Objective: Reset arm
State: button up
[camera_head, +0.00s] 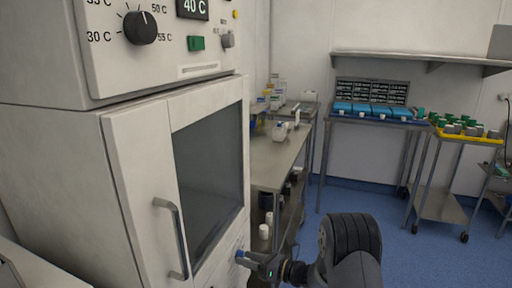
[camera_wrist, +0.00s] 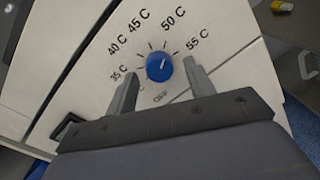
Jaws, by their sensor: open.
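My gripper (camera_head: 250,259) is low in the head view, in front of the lower right part of a white warming cabinet (camera_head: 55,160). In the wrist view my gripper (camera_wrist: 161,72) is open, with one finger on each side of a blue knob (camera_wrist: 159,67). The fingers look apart from the knob. The knob sits on a white panel (camera_wrist: 222,35) with marks from 35 C to 55 C and OFF. Its pale pointer line tilts up and right, roughly toward 50 C. Part of my arm (camera_head: 345,250) shows at the bottom of the head view.
The cabinet's upper panel has a black dial (camera_head: 140,27), a display (camera_head: 193,8) reading 40 C and a green switch (camera_head: 196,43). The door handle (camera_head: 172,238) juts out left of my gripper. A steel bench (camera_head: 270,165) stands behind. Blue floor (camera_head: 345,195) is open to the right.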

dwell(0.6)
jog(key=v, duration=1.1)
jog(key=w+a+n+b, duration=0.2)
jog(key=a+n+b, duration=0.3)
jog(key=n+b, duration=0.4)
jog(key=w+a+n+g+y+b, duration=0.1)
jog(key=w+a+n+b, duration=0.1)
jog(key=a+n+b, duration=0.3)
jog(key=n+b, duration=0.4)
jog(key=n, duration=0.7)
jog(key=shift+w, duration=0.4)
